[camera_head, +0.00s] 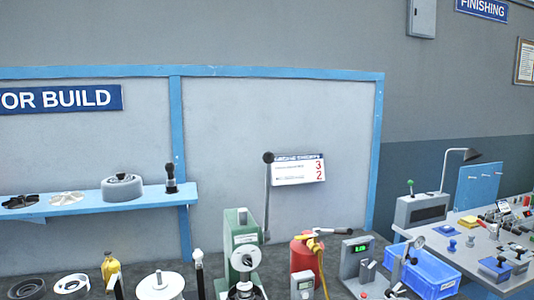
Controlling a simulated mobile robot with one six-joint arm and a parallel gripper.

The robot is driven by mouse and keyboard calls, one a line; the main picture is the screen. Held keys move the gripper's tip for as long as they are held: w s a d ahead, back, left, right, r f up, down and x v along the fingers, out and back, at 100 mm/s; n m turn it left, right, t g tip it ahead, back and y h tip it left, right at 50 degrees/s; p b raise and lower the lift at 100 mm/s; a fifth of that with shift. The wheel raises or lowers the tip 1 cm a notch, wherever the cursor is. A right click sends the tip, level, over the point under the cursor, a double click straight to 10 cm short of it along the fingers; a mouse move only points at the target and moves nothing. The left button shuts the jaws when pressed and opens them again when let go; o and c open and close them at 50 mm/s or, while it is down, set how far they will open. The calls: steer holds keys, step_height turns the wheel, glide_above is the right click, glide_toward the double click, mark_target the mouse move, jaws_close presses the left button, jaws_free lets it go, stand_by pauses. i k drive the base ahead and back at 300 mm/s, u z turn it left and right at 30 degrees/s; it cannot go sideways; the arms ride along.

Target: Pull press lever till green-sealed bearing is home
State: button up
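A green press-like machine (240,240) stands at the bottom centre, its lower part cut off by the frame edge. A long grey press lever (267,200) with a dark ball knob (268,157) stands nearly upright at its right side. A round pale part (245,258) shows at its front. I cannot make out a green-sealed bearing, and how far any bearing is pressed in is hidden. My gripper is not in view.
A blue bin (430,280) is further right. A blue wall shelf (90,205) is at left. A yellow bottle (110,268) stands below it.

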mark_target(268, 158)
steer(key=z, duration=1.7)
steer(key=k, duration=1.15)
steer(key=u, duration=1)
steer(key=i, duration=1)
steer(key=u, duration=0.1)
